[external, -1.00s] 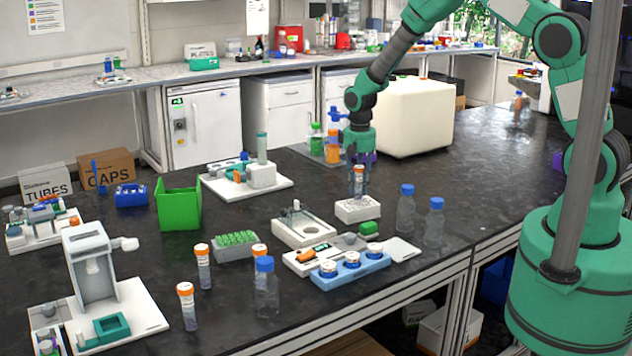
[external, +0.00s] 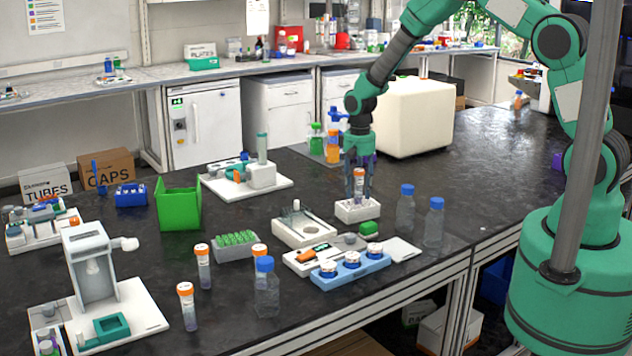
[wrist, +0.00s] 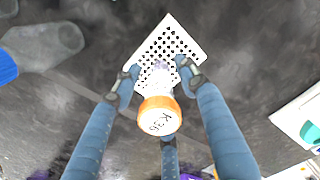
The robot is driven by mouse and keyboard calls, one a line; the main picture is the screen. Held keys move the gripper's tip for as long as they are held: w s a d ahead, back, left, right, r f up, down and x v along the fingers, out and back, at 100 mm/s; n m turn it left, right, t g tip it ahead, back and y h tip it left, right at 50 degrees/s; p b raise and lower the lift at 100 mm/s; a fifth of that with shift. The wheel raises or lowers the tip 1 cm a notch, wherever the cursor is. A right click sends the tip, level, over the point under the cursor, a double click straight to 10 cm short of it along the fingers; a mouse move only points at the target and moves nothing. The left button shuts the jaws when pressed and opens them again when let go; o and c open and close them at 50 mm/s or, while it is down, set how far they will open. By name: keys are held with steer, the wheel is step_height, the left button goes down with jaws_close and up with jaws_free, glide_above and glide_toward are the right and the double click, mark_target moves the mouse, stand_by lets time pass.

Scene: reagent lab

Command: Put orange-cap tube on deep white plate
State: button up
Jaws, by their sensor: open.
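The orange-cap tube (external: 359,174) stands upright at the white plate (external: 345,215), a perforated block on the dark bench. In the wrist view its orange cap (wrist: 160,116) faces the camera and its clear body points down to the holes of the white plate (wrist: 172,24). My gripper (external: 359,196) is open and low over the plate, with its fingers on both sides of the tube. In the wrist view the fingers of my gripper (wrist: 158,77) stand apart from the tube. How deep the tube's lower end sits in a hole is hidden.
Two clear blue-cap bottles (external: 405,215) (external: 434,225) stand right of the plate. A white device (external: 303,229) and a blue rack with round jars (external: 350,272) are left and in front. More orange-cap tubes (external: 203,267) stand farther left. Bench behind the bottles is clear.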

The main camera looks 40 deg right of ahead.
step_height(320, 180, up, 12)
steer(key=shift+r+p, duration=0.15)
steer(key=shift+p, duration=0.4)
stand_by(0.8)
steer(key=shift+r, duration=0.2)
steer(key=s+d+r+t, duration=0.1)
steer(key=s+d+r, duration=0.1)
steer(key=s+r, duration=0.45)
steer(key=s+d+r+n+t, duration=0.1)
steer(key=s+d+r, duration=0.15)
steer(key=r, duration=0.65)
steer(key=s+d+r+t, duration=0.1)
steer(key=s+d+r, duration=0.1)
steer(key=s+r, duration=0.4)
steer(key=s+d+r+t, duration=0.1)
steer(key=s+r, duration=0.2)
steer(key=s, duration=0.5)
steer(key=s+d+r+n+t, duration=0.1)
steer(key=s+d+r, duration=0.1)
steer(key=s, duration=0.7)
steer(key=s+d+r, duration=0.2)
steer(key=s+r, duration=0.2)
steer(key=s, duration=0.4)
steer(key=shift+s+n+t, duration=0.15)
steer(key=shift+n+t, duration=0.15)
steer(key=shift+t, duration=0.1)
